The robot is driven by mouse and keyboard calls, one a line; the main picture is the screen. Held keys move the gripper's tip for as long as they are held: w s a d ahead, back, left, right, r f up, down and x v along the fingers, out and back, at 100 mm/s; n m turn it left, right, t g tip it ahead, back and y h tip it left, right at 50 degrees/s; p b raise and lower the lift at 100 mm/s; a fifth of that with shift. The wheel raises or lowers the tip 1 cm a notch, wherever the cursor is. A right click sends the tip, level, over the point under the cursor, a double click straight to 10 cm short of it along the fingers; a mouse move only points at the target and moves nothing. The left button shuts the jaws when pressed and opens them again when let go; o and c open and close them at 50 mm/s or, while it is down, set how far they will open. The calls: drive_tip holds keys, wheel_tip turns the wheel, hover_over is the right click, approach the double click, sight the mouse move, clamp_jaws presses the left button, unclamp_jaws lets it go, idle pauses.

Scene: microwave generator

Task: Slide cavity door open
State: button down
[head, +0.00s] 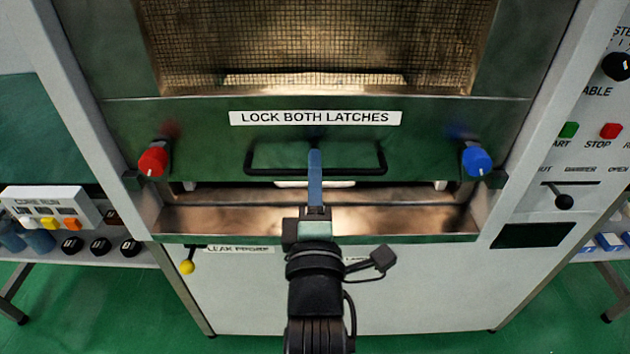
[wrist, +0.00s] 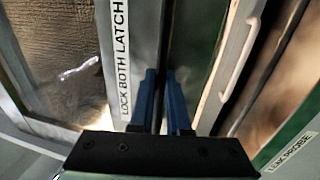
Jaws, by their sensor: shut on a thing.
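The cavity door (head: 440,118) has a mesh window and a label reading "LOCK BOTH LATCHES". A black bar handle (head: 270,171) runs across its lower part. My gripper (head: 315,156) reaches up from below and its blue fingers are shut on the middle of the handle. In the wrist view my gripper (wrist: 161,78) has one finger on each side of the dark bar. A red latch knob (head: 152,161) is at the door's lower left and a blue latch knob (head: 477,159) at its lower right. Below the door's bottom edge a gap shows the lit cavity (head: 400,218).
A control panel with a green button (head: 569,130) and a red button (head: 610,131) is on the right. A yellow-knobbed lever (head: 187,267) sits below the cavity at left. Side tables hold a white box (head: 50,204) and small items. Green floor is clear at both sides.

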wheel_tip(320, 180, up, 34)
drive_tip(key=p, duration=2.2)
drive_tip(key=shift+f+p, duration=0.15)
drive_tip(key=shift+p, duration=0.15)
drive_tip(key=c, duration=0.9)
unclamp_jaws()
drive_tip(key=shift+f, duration=0.1)
drive_tip(key=shift+s+f+p, duration=0.4)
drive_tip(key=shift+s+p, duration=0.05)
drive_tip(key=shift+s, duration=1.7)
drive_tip(key=shift+s+f+p, duration=0.4)
drive_tip(key=shift+s, duration=1.7)
drive_tip(key=shift+s+f+p, duration=0.4)
drive_tip(key=shift+s+p, duration=0.05)
drive_tip(key=shift+s, duration=1.7)
